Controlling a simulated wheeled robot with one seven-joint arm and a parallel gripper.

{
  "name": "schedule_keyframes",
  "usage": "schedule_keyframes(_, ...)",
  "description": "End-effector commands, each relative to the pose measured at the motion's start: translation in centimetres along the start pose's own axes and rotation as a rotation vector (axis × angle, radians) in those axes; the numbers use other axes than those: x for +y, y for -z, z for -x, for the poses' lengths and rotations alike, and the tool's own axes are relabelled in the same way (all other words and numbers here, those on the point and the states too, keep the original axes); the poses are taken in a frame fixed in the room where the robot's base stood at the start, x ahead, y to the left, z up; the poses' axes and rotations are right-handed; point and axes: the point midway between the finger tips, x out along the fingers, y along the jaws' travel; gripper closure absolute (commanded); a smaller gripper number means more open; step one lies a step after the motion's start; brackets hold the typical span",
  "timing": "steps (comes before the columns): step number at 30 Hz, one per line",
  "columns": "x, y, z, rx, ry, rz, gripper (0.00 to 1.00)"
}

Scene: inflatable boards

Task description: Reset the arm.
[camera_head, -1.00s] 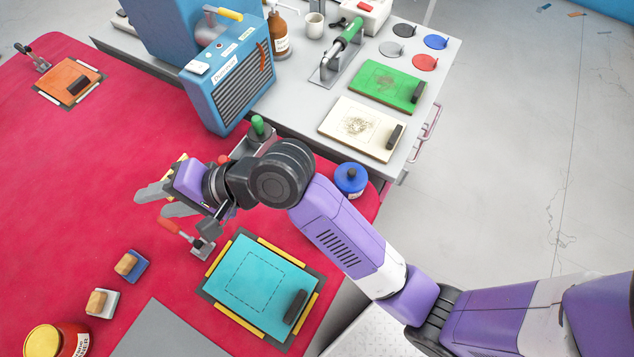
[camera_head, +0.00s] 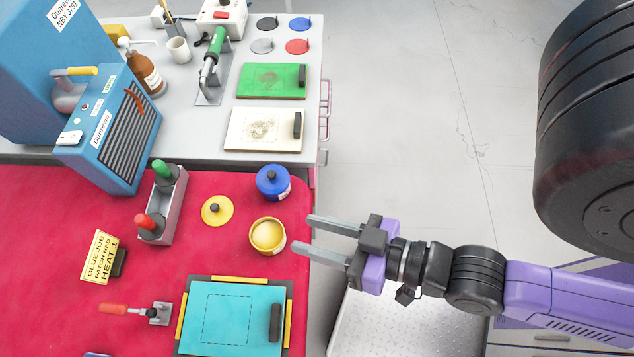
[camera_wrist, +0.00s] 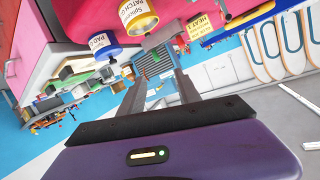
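My gripper (camera_head: 306,235) is at the right edge of the red table in the head view, pointing left. Its two grey fingers are apart with nothing between them. The fingertips are near the open yellow tin (camera_head: 267,236), to its right, and appear apart from it. In the wrist view my gripper's fingers (camera_wrist: 167,88) stretch away from the purple palm, spread and empty. My arm comes in from the right, folded back beside the table.
A blue heater (camera_head: 115,130) and grey bench (camera_head: 215,150) stand behind.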

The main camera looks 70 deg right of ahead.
Motion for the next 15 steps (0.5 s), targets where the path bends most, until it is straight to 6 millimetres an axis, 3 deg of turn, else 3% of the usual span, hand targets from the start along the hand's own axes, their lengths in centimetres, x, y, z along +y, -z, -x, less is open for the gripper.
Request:
schedule_keyframes(3,1.1,1.2,2.4,0.016,0.009,0.151,0.6)
schedule_keyframes(6,1.4,1.8,3.3,0.029,0.015,0.218,0.6)
schedule_keyframes(15,1.5,2.1,3.6,0.034,0.017,0.239,0.6)
